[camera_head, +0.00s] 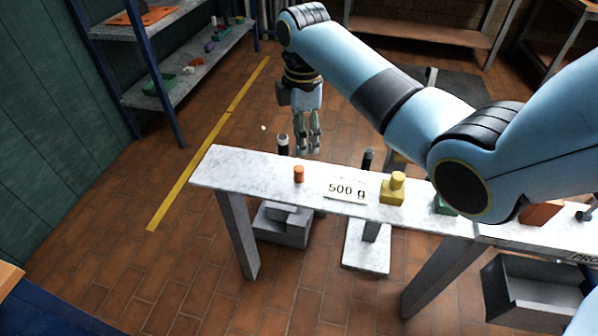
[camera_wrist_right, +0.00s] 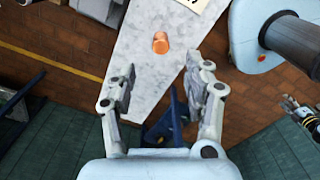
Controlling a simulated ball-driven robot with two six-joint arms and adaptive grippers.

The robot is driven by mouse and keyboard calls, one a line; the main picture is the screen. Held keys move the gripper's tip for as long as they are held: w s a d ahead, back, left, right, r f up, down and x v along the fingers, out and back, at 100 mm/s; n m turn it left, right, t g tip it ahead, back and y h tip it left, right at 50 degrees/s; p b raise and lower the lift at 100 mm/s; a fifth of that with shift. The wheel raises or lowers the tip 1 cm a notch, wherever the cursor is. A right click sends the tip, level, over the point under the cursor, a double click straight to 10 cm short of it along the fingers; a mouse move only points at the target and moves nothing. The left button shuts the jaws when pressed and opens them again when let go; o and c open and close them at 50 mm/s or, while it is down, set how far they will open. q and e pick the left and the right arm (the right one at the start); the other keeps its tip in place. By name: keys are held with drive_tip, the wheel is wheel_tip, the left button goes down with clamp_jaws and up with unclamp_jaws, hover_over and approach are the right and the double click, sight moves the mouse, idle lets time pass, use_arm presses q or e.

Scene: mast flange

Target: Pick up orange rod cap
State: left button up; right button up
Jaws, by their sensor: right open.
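The orange rod cap (camera_head: 299,174) stands on the left part of the narrow pale bench (camera_head: 240,168) in the head view. In the right wrist view the orange rod cap (camera_wrist_right: 160,42) lies ahead of the fingertips, between their lines and apart from them. My right gripper (camera_head: 309,150) points down beyond the far edge of the bench in the head view, close to the cap. Its two fingers are spread and empty, as the right wrist view (camera_wrist_right: 162,88) shows. My left gripper does not show clearly in the head view.
A "500 g" label (camera_head: 346,188) lies right of the cap, then a yellow block with a knob (camera_head: 392,190). A black-and-white post (camera_head: 283,145) and a dark post (camera_head: 367,160) stand along the far edge. Bench surface left of the cap is clear.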

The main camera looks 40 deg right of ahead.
sight(298, 168)
wheel_tip(298, 168, down, 5)
drive_tip(key=shift+b, duration=0.55)
drive_tip(key=f, duration=0.2)
drive_tip(key=a+f+b, duration=0.1)
drive_tip(key=f, duration=0.1)
drive_tip(key=shift+w+f, duration=0.1)
drive_tip(key=shift+f, duration=0.55)
drive_tip(key=c, duration=1)
drive_tip(key=shift+r, duration=0.1)
